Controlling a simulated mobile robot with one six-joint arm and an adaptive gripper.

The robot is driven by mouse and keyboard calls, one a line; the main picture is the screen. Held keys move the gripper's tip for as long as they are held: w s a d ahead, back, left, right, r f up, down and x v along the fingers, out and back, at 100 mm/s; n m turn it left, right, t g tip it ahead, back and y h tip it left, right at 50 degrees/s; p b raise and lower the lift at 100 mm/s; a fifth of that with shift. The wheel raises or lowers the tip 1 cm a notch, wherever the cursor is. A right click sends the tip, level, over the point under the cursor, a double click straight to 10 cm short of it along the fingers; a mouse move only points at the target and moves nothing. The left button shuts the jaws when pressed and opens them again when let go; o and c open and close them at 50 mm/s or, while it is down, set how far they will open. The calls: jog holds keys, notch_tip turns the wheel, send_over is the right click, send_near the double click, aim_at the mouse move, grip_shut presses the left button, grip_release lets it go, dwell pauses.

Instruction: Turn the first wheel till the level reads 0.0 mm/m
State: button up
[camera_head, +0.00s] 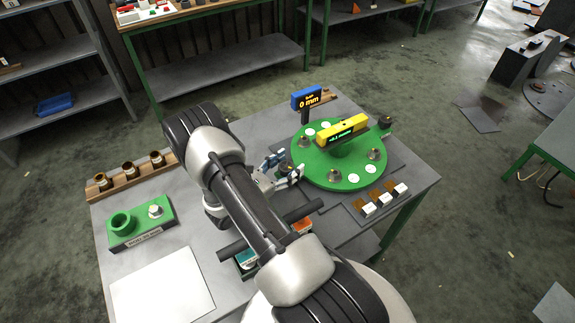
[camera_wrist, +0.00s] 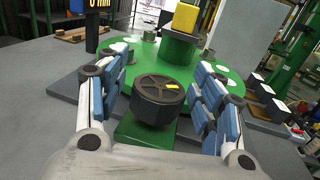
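A dark round wheel (camera_wrist: 158,96) with a spoked top and a small yellow mark stands on a green block in the wrist view. My gripper (camera_wrist: 155,88) is open, with one blue-padded finger on each side of the wheel and gaps visible. In the head view my gripper (camera_head: 284,167) is at the left edge of the green disc (camera_head: 318,171), largely hiding that wheel. The yellow level (camera_head: 342,129) lies across the raised middle of the disc. Its lit green display is too small to read surely. Another dark wheel (camera_head: 385,122) is at the disc's far right.
A blue display (camera_head: 306,98) reading "0 mm" stands behind the disc. Grey conical pieces (camera_head: 375,154) and white spots are on the disc. White-and-brown blocks (camera_head: 385,199) lie at right. A wooden rack (camera_head: 131,176) and green holder (camera_head: 141,225) stand at left.

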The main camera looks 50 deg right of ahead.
jog(key=c, duration=1.1)
jog(key=shift+o, duration=0.2)
jog(key=shift+w+f+m+g+b, duration=0.1)
jog(key=shift+f+m+g+b, duration=0.05)
jog(key=shift+m+g+b, duration=0.7)
jog(key=shift+m+g+y+b, duration=0.5)
jog(key=shift+g+b, duration=0.25)
jog(key=shift+g, duration=0.7)
jog(key=o, duration=1.1)
